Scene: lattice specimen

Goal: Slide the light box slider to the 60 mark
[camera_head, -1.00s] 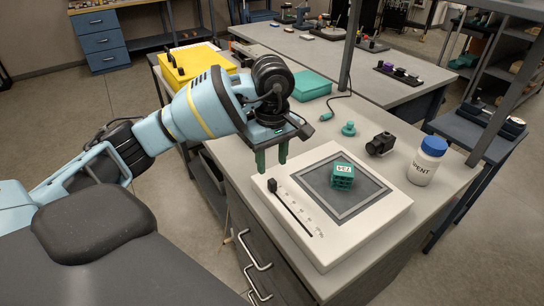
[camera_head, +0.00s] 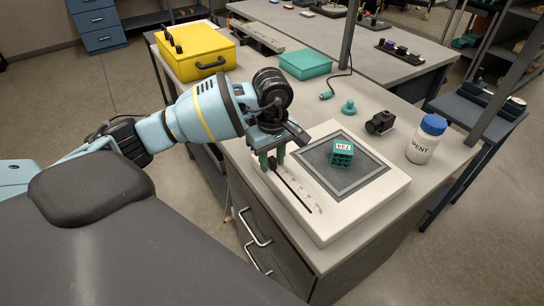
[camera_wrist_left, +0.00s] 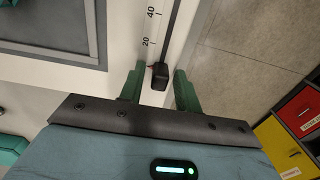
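The light box (camera_head: 352,207) is a white slab with a dark grey panel on the counter. Its black slider knob (camera_head: 272,163) sits at the end of a dark slot (camera_head: 292,188) nearest my arm. In the left wrist view the knob (camera_wrist_left: 160,75) is just below the 20 mark; the 40 mark is farther along, and 60 is out of that view. My left gripper (camera_head: 272,160) is open, its green fingers on either side of the knob; in the left wrist view the gripper (camera_wrist_left: 160,90) shows gaps on both sides. My right gripper is not in view.
A green lattice cube (camera_head: 342,153) stands on the panel. A white bottle with blue lid (camera_head: 426,138), a black device (camera_head: 381,122) and a green knobbed piece (camera_head: 348,107) stand behind the light box. A yellow case (camera_head: 195,52) and teal box (camera_head: 305,64) lie farther back.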

